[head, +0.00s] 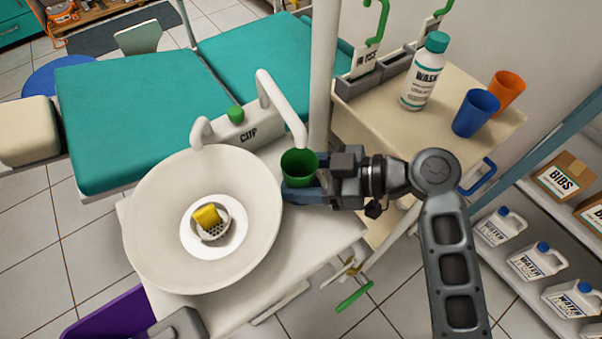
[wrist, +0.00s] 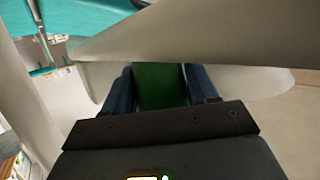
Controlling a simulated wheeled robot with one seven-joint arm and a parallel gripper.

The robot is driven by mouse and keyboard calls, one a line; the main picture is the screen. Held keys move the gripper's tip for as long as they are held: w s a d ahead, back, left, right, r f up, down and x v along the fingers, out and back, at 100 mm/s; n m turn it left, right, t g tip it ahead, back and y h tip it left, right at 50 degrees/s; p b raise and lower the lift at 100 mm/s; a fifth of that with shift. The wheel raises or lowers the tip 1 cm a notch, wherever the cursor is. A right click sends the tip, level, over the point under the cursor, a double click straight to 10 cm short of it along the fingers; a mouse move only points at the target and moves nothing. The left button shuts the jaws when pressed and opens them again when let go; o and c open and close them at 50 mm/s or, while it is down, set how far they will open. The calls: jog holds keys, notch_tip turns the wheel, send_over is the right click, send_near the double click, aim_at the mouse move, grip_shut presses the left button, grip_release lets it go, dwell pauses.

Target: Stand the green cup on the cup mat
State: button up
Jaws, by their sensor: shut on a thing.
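The green cup (head: 299,168) is upright between the fingers of my gripper (head: 302,190), right of the white basin in the head view. In the wrist view the green cup (wrist: 160,86) sits between the two blue fingers of my gripper (wrist: 161,90), which is shut on it. The curved white spout ends just above the cup's rim. I cannot make out the cup mat; the surface under the cup is hidden by the cup and gripper. I cannot tell whether the cup touches the surface.
The basin (head: 150,225) holds a strainer with a yellow block (head: 206,216). The cup spout (head: 272,95) rises close by. A side tray (head: 410,125) holds a wash bottle (head: 425,72), a blue cup (head: 475,113) and an orange cup (head: 505,90). A pole (head: 322,80) stands behind.

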jog(key=shift+f, duration=0.15)
jog(key=o, duration=1.1)
jog(key=shift+d+r, duration=0.2)
jog(key=shift+r, duration=0.05)
jog(key=v, duration=1.1)
jog(key=shift+s+d+r, duration=0.1)
jog(key=shift+d, duration=0.2)
